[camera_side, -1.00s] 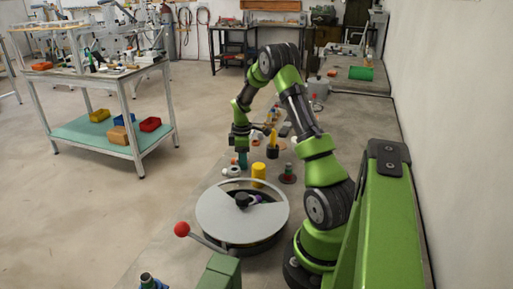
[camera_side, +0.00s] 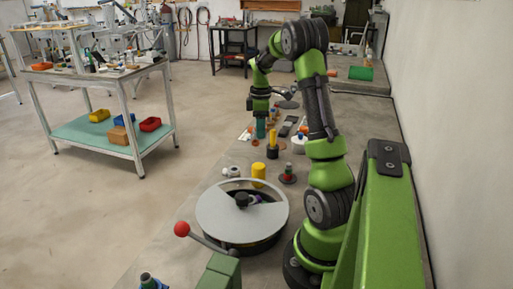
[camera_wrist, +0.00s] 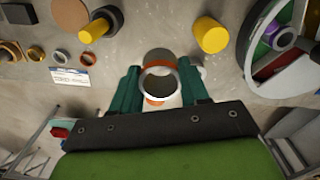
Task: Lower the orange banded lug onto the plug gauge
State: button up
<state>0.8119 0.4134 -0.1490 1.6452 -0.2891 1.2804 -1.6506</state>
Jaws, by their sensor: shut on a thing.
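In the wrist view the fingers are shut on the orange banded lug (camera_wrist: 160,67), a grey hollow round part with an orange band. The lug is hardly visible in the side view. A yellow post with a dark lower part (camera_side: 272,148) stands nearby and looks like the plug gauge, though I cannot be certain. It shows in the wrist view (camera_wrist: 94,30), upper left of the lug and apart from it.
A plain yellow cylinder (camera_side: 258,174) stands nearer the camera, beside a large round grey-covered drum (camera_side: 215,215). A dark-based part with a red top (camera_side: 288,173) is to the right. White pieces (camera_side: 231,171) lie left. Several small rings and discs lie around the work area.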

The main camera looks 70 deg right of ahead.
send_over(289, 163)
jog(key=shift+f+n, duration=0.5)
jog(key=shift+f, duration=2.2)
jog(key=shift+f, duration=0.35)
jog(key=shift+f, duration=0.65)
jog(key=shift+f, duration=0.15)
jog(key=shift+f, duration=2.25)
jog(key=shift+f, duration=0.1)
